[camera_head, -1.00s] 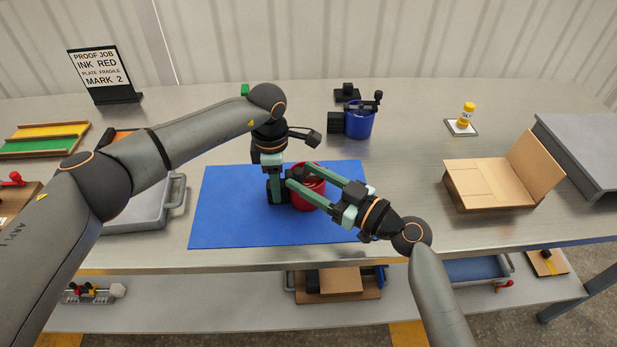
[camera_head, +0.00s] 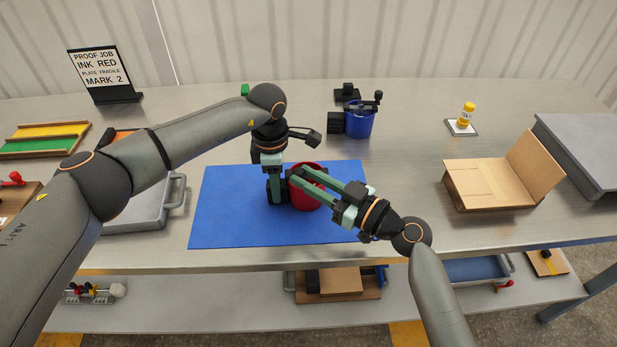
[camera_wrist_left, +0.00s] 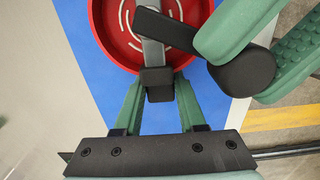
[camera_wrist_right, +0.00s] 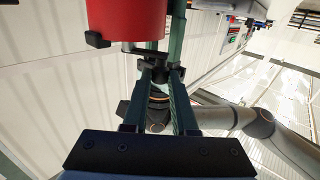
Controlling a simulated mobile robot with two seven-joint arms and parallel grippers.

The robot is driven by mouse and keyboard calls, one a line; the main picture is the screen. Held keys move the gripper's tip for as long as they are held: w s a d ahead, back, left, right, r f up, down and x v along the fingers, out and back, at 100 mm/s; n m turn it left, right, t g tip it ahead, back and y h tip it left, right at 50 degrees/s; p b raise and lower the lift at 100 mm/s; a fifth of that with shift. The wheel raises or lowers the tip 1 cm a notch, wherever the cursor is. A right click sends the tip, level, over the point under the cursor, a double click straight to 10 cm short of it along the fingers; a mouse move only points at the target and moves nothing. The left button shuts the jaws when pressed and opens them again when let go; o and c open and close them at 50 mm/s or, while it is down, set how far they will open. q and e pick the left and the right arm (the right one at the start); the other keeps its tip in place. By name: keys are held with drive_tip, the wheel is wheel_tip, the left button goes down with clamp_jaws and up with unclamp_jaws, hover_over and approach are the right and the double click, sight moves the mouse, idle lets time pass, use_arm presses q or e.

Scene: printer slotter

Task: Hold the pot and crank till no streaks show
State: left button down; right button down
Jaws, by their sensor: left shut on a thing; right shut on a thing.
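The red pot (camera_head: 307,196) stands on the blue mat (camera_head: 225,215). The left wrist view looks into the pot (camera_wrist_left: 103,30), where several pale curved streaks show on the red inside. A grey bar crosses its mouth, and the dark crank arm (camera_wrist_left: 185,35) runs to a black knob (camera_wrist_left: 247,70). My left gripper (camera_head: 275,194) is shut on the black block (camera_wrist_left: 158,85) at the pot's side. My right gripper (camera_head: 297,174) is shut on the crank knob above the pot. The right wrist view shows the pot's outer wall (camera_wrist_right: 125,18) near the fingers.
A blue pot (camera_head: 359,124) with a crank stands behind the mat. A grey tray (camera_head: 150,215) is left of the mat. A sign (camera_head: 104,72) reads "INK RED", "MARK 2".

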drive_tip(key=shift+a+f+m+t+h, duration=0.1)
drive_tip(key=shift+a+m+t+h, duration=0.2)
drive_tip(key=shift+m+t+h, duration=0.45)
drive_tip(key=c, duration=0.7)
unclamp_jaws()
drive_tip(key=v, duration=1.2)
drive_tip(key=shift+s, duration=0.1)
